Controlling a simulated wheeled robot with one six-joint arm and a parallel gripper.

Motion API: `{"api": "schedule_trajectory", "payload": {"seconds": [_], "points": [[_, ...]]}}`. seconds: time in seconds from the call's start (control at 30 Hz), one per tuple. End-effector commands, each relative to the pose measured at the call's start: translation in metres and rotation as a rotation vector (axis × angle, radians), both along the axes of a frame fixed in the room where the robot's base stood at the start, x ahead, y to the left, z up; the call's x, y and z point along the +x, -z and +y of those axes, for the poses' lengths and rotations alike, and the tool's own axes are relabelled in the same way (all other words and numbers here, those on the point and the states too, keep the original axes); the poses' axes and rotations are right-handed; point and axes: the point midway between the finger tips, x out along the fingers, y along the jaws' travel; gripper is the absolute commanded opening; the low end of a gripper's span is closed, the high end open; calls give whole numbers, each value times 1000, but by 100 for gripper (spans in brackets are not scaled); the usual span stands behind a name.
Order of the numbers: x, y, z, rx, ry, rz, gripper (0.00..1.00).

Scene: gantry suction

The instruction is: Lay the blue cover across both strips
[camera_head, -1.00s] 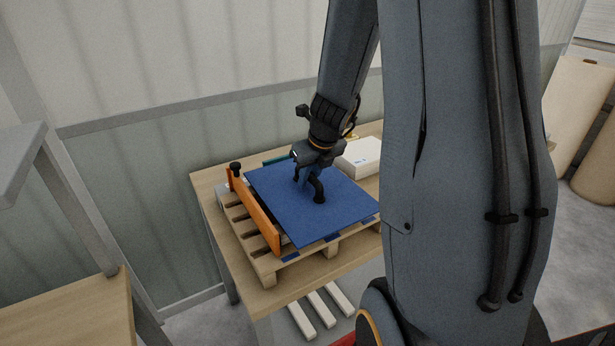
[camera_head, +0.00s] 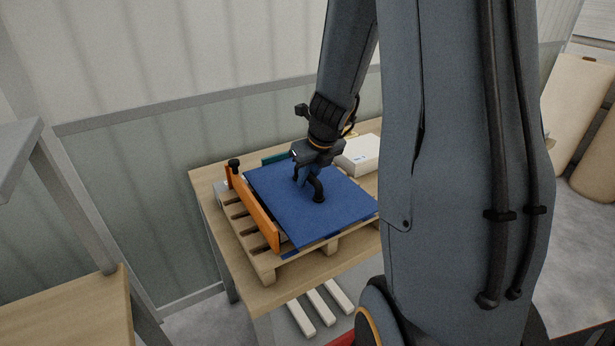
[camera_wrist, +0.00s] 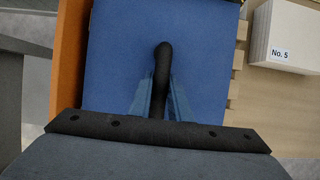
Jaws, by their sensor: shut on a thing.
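The blue cover (camera_head: 290,220) is a flat square sheet lying level over a small wooden pallet (camera_head: 265,268) on the table. It also fills the middle of the wrist view (camera_wrist: 120,60). A black curved handle (camera_head: 319,190) stands on its top. My gripper (camera_head: 309,180) is shut on this handle, and its fingers show on both sides of it in the wrist view (camera_wrist: 160,95). Short dark blue pieces (camera_head: 291,255) show at the cover's front edge, perhaps strip ends. The rest beneath the cover is hidden. I cannot tell whether the cover touches what is below.
An orange bar (camera_head: 254,208) stands along the cover's left side, with a black knob (camera_head: 234,165) at its far end. A white box (camera_wrist: 287,36) marked "No. 5" stands to the right. A green item (camera_head: 275,158) lies behind. Bare table (camera_head: 212,187) shows at left.

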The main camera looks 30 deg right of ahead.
Motion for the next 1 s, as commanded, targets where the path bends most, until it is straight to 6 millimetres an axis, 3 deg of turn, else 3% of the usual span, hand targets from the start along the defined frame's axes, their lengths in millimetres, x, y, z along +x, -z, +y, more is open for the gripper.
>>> {"api": "schedule_trajectory", "payload": {"seconds": [0.43,0.47,0.6,0.87,1.0], "points": [[1,6,0,-1,0,-1,0],[1,6,0,-1,0,-1,19],[0,5,0,-1,0,-1,39],[-1,6,0,0,0,1,39],[-4,-5,0,1,1,-1,39]]}}
